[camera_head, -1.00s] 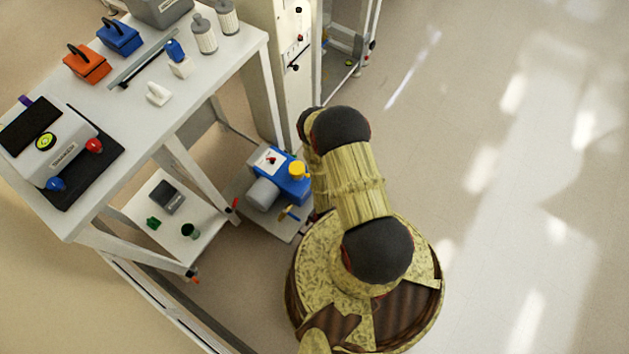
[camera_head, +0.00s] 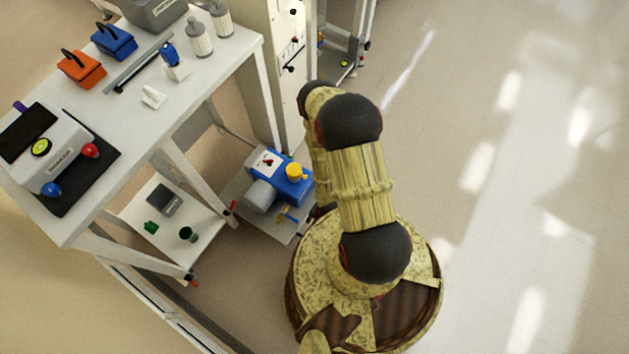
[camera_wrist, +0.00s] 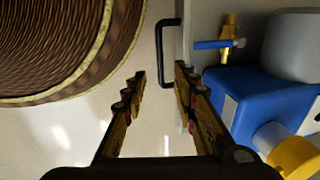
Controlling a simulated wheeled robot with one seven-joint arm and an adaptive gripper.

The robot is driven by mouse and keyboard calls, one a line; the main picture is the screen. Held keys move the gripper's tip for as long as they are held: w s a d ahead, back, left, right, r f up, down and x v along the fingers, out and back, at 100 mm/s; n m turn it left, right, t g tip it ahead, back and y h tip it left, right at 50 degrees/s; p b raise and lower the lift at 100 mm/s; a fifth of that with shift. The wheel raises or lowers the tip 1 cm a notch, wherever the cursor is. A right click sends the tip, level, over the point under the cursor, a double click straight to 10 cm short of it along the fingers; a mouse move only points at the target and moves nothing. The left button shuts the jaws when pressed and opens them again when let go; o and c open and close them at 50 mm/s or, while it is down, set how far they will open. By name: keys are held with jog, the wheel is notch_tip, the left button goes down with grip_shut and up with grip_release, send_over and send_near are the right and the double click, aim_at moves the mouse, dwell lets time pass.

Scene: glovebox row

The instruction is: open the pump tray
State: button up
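The pump tray (camera_head: 283,231) is a low grey tray beside the bench's lower shelf. It bears a blue pump (camera_head: 296,190) with a yellow cap and a grey motor. In the wrist view the tray's edge (camera_wrist: 187,45) stands right of centre, with a black U-shaped handle (camera_wrist: 159,48) on its left side. The pump (camera_wrist: 240,100) fills the right. My gripper (camera_wrist: 160,72) is open; its two fingers lie on either side of the handle's lower part in the picture. I cannot tell how deep the handle sits between them. My arm hides the gripper in the head view.
The white bench (camera_head: 135,125) carries a balance, orange and blue baskets and bottles. Its lower shelf (camera_head: 205,228) and legs are left of the tray. A tall white cabinet (camera_head: 285,75) stands behind the tray. Open floor (camera_head: 500,200) lies to the right.

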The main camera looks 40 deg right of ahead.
jog(key=shift+s+r, duration=0.2)
jog(key=shift+r, duration=0.8)
